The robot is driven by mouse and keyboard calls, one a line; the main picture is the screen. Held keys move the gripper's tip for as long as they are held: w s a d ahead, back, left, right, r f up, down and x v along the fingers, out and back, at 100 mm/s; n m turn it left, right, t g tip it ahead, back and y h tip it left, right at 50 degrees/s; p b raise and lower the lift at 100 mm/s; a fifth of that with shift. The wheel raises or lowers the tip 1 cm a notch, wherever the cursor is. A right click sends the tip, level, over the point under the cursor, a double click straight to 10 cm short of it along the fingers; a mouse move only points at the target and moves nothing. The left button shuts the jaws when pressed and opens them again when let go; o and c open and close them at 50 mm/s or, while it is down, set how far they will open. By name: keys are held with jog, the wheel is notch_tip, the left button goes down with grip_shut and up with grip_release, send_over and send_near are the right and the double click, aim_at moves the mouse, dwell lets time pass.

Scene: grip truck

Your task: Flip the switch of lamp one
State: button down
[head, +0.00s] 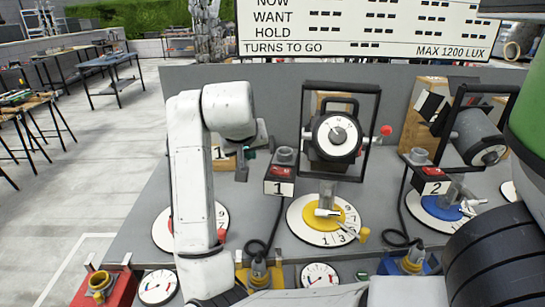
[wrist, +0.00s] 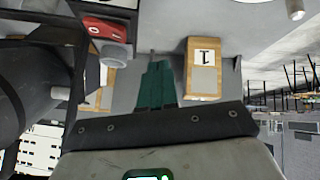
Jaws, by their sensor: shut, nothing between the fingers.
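Lamp one (head: 336,136) stands in a black yoke just right of the box. My gripper (head: 248,156) is left of the box, apart from it. In the wrist view its teal fingers (wrist: 157,80) are together and empty. Which way the switch is set cannot be told.
A wooden block labelled 1 (head: 226,160) stands behind my gripper; it also shows in the wrist view (wrist: 203,68). A yellow dial (head: 325,218) lies below lamp one. Switch box two (head: 430,182) and its lamp (head: 480,138) stand right. A black cable (head: 262,246) runs along the bench.

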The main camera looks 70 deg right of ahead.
jog(key=s+r+m+g+y, duration=0.1)
jog(key=s+r+m+y, duration=0.3)
jog(key=r, duration=0.7)
jog(key=shift+s+d+m+y, duration=0.3)
jog(key=shift+s+d, duration=0.1)
jog(key=shift+s, duration=0.6)
send_over(272, 169)
notch_tip(272, 169, down, 12)
jog(key=shift+s, duration=0.15)
jog(key=shift+f, duration=0.75)
jog(key=shift+p, duration=0.35)
